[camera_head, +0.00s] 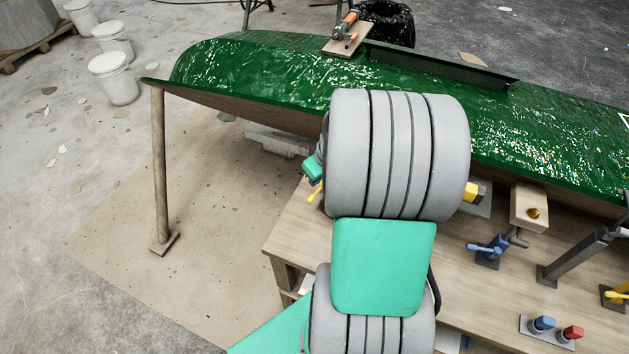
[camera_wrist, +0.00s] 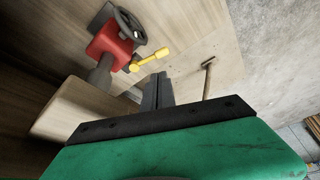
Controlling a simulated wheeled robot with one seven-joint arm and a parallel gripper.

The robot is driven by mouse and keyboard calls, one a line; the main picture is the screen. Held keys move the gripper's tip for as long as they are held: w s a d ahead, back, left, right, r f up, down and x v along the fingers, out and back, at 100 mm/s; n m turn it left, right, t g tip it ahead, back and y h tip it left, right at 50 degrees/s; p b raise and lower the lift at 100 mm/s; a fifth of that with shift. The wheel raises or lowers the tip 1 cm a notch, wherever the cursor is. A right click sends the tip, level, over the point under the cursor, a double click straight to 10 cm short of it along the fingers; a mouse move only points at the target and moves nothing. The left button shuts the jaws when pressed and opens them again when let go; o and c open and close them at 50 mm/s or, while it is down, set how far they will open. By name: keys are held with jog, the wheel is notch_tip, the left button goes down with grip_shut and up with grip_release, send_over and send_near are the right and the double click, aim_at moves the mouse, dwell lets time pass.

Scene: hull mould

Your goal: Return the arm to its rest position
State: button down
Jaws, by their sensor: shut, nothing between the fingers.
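My arm fills the middle of the head view as thick grey ringed joints and green links. It hides part of the bench and hull behind it. My gripper (camera_wrist: 160,82) shows in the wrist view as two dark fingers held together, with nothing between them. They point toward a wooden surface and floor beyond, and appear clear of the objects around them. In the head view I cannot make out the fingers.
A long green hull mould (camera_head: 260,72) spans behind my arm, propped by a wooden post (camera_head: 160,170). A workbench (camera_head: 470,290) holds a blue valve (camera_head: 490,246) and other fittings.

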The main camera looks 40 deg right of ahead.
jog(key=shift+s+a+r, duration=0.1)
jog(key=shift+a+r, duration=0.1)
jog(key=shift+a, duration=0.25)
jog(key=s+a+m+g, duration=0.4)
jog(key=s+m, duration=0.3)
jog(key=s, duration=0.4)
jog(key=w+a+r+n+t, duration=0.2)
jog(key=a+r+n, duration=0.1)
jog(key=a+r, duration=0.4)
jog(key=w+a+r+n+t, duration=0.2)
jog(key=w+a+r+n, duration=0.1)
jog(key=a+r, duration=0.4)
jog(key=shift+a+r, duration=0.4)
jog(key=shift+a, duration=0.45)
